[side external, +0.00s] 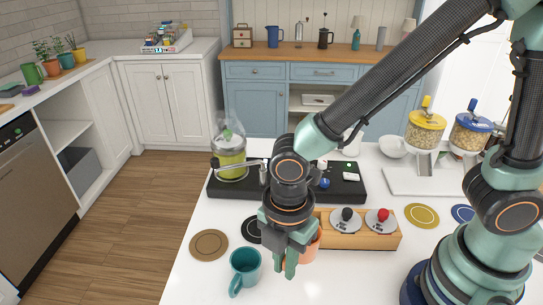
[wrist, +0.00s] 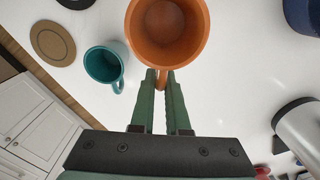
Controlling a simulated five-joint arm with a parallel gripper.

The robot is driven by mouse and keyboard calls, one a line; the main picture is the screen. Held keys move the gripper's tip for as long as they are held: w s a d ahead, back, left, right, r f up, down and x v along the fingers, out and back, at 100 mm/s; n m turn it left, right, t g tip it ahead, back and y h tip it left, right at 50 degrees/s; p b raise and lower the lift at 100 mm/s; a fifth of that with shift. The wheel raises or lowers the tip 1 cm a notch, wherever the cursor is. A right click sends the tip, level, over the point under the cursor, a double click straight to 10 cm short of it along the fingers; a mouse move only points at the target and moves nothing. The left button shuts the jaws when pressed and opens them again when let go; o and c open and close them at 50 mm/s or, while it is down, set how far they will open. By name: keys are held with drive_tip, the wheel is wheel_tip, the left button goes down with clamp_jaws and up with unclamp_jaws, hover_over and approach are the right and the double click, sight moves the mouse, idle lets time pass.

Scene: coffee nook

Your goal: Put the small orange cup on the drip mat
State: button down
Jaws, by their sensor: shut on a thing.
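The small orange cup (side external: 309,249) is at my gripper (side external: 285,268), partly hidden behind its fingers in the side view. In the wrist view the orange cup (wrist: 167,32) is large, upright and seen from above, with no contents visible. My gripper (wrist: 160,78) is shut on the cup's handle, which shows between the fingers. I cannot tell whether the cup touches the counter. Which mat is the drip mat is not marked; round mats also lie about.
A teal mug (side external: 243,270) stands left of my gripper. A brown round mat (side external: 209,245) and a black round mat (side external: 251,230) lie left. A wooden stand (side external: 365,237) with black and red knobs is close on the right. Yellow (side external: 422,216) and blue mats lie farther right.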

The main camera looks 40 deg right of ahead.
wheel_tip(320, 180, up, 12)
drive_tip(key=n, duration=0.7)
hover_over(256, 236)
drive_tip(key=s+a, duration=0.2)
drive_tip(key=s, duration=0.1)
wheel_tip(256, 236, down, 19)
drive_tip(key=c, duration=0.9)
unclamp_jaws()
drive_tip(key=shift+f, duration=0.1)
